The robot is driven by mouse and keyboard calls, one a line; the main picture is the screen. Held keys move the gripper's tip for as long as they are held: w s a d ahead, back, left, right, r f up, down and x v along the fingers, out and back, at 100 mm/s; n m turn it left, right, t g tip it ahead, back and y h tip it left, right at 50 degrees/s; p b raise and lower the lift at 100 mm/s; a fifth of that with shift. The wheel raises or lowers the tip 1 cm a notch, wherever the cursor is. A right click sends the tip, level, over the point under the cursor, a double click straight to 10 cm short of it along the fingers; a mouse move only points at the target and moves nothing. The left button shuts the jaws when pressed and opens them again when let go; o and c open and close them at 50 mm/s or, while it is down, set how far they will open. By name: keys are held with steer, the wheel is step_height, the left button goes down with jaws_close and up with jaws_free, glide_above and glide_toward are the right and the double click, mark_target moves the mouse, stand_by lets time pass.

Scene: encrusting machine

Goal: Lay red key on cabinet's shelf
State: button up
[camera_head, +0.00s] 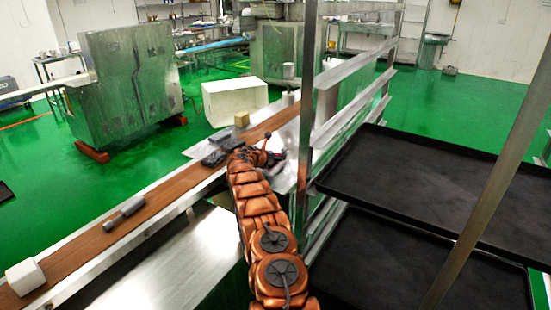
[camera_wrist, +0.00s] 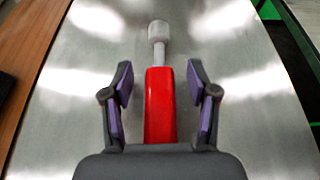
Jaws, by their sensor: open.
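The red key (camera_wrist: 160,105) shows in the wrist view as a long red block with a narrow grey shaft and a wider, pale grey head at the far end. It appears to lie on a bare metal surface (camera_wrist: 240,100). My gripper (camera_wrist: 159,72) is open, with one finger on each side of the red part and a visible gap on both sides. In the head view my gripper (camera_head: 262,152) is small at the end of my arm, and the key cannot be made out. A metal rack with dark shelves (camera_head: 410,185) stands at the right; it may be the cabinet.
A brown conveyor belt (camera_head: 165,190) runs along the left of the metal surface. Dark items (camera_head: 215,155), a tan block (camera_head: 242,119), a grey cylinder (camera_head: 125,215) and a white block (camera_head: 25,277) are on it. The rack's post and rails stand close to my arm's right.

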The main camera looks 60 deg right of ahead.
jaws_close()
stand_by(0.5)
steer(key=shift+r, duration=0.15)
